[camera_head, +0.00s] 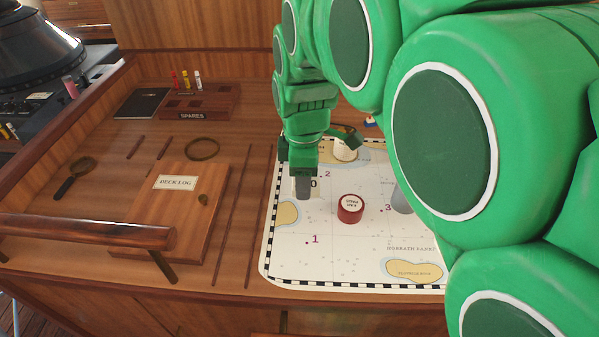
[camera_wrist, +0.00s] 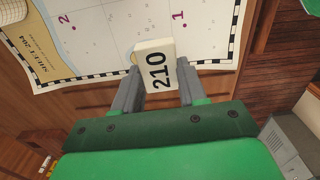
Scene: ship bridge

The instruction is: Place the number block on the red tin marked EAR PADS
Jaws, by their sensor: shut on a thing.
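The number block (camera_wrist: 155,67) is white with a black 210 on it. In the wrist view it sits between the two grey fingers of my gripper (camera_wrist: 158,88), which is shut on it. In the head view my gripper (camera_head: 303,190) is over the left part of the chart, and the block mostly hides behind a finger. The red tin marked EAR PADS (camera_head: 350,208) stands on the chart, a little right of my gripper, with its white labelled top facing up. The tin does not show in the wrist view. I cannot tell the block's exact height.
The chart (camera_head: 330,262) lies under both. A grey object (camera_head: 401,200) stands right of the tin, partly behind my arm, and a pale cylinder (camera_head: 345,150) stands behind. Left are the DECK LOG board (camera_head: 170,215) and SPARES rack (camera_head: 205,104). The chart's front is clear.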

